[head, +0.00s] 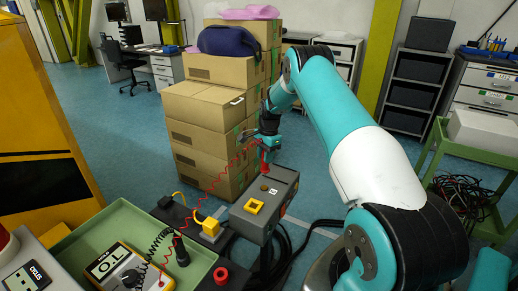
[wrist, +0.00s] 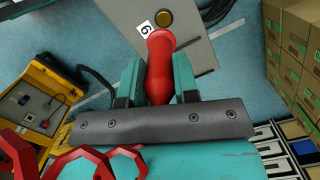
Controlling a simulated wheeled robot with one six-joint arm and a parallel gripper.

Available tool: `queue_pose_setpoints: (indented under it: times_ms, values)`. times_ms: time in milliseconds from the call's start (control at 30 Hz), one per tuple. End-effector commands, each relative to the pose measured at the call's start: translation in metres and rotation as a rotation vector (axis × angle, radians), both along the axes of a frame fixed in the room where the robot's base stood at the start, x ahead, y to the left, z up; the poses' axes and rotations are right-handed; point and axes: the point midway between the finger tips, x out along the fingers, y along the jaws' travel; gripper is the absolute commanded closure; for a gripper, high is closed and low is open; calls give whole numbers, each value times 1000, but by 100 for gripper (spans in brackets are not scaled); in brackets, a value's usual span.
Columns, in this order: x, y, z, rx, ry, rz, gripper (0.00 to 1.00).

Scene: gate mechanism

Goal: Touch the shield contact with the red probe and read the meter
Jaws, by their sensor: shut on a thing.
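My gripper (head: 268,143) is shut on the red probe (head: 265,160), which points down over the far end of a grey box (head: 283,184). In the wrist view the probe (wrist: 160,70) sits between the two fingers, and its tip is hidden behind the handle. A round brass contact (wrist: 164,18) lies just beyond it, beside a number label (wrist: 146,28). I cannot tell whether this is the shield contact, or whether the tip touches the box. The yellow meter (head: 135,270) lies in a green tray; its display (head: 106,263) seems to read OL upside down.
A coiled red lead runs from the meter up to the probe. A black probe (head: 181,250) stands at the tray's (head: 118,208) right edge. The box top carries a yellow square frame (head: 254,206). Stacked cartons (head: 205,105) stand behind. A green cart (head: 486,150) is at right.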

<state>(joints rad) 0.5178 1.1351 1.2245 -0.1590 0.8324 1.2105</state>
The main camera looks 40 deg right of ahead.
Motion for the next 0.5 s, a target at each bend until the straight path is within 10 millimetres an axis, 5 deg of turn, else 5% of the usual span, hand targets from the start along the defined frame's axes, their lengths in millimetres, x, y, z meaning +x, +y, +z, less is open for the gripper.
queue_pose_setpoints:
  times_ms: [500]
  values:
    - [2,0,-39,0,1,-13,95]
